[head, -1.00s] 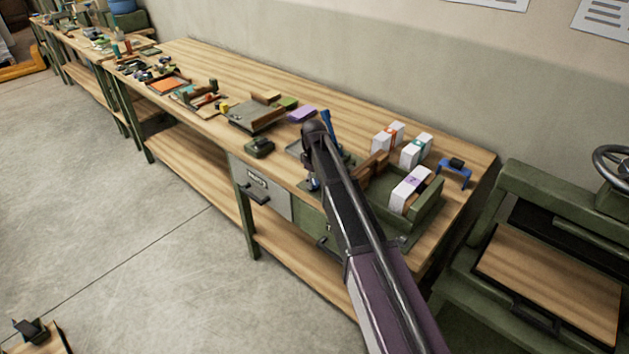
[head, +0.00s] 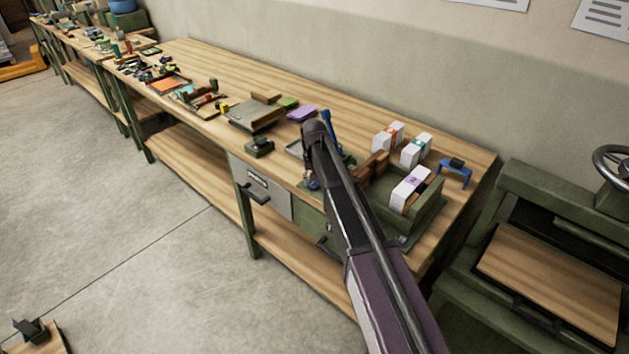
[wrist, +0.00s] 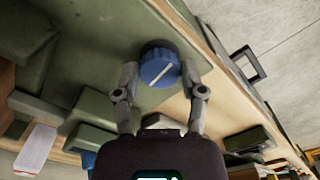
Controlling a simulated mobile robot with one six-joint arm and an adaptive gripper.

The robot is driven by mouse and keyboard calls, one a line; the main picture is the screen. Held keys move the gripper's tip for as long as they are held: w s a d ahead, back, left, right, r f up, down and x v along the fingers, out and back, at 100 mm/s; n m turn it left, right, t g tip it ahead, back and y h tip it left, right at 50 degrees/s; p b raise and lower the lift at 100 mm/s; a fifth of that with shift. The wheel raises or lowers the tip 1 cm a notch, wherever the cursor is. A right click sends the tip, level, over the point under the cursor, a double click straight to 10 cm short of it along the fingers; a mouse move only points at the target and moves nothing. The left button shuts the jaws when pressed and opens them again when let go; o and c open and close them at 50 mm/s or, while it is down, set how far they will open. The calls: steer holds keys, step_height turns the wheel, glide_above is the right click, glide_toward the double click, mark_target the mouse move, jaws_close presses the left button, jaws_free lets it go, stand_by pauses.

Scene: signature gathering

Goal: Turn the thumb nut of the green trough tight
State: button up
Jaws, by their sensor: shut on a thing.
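The green trough (head: 432,212) stands near the right end of the workbench. It holds a white paper bundle with a purple-marked band (head: 411,190). In the wrist view, a blue ridged thumb nut (wrist: 160,67) with a pale line across its face sits at the edge of a green surface. My gripper (wrist: 160,76) has one finger on each side of the nut and is shut on it. The pale line runs diagonally, from lower left to upper right. In the head view my arm hides most of the nut and the trough's near left end.
Two more banded white bundles (head: 388,137) stand behind the trough, and a blue bracket (head: 455,171) stands to its right. Drawers (head: 262,190) hang under the bench edge.

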steer(key=shift+s+m, duration=0.2)
steer(key=shift+m, duration=0.4)
steer(key=o, duration=1.2)
steer(key=shift+w, duration=0.1)
steer(key=shift+c, duration=0.2)
steer(key=shift+n, duration=0.3)
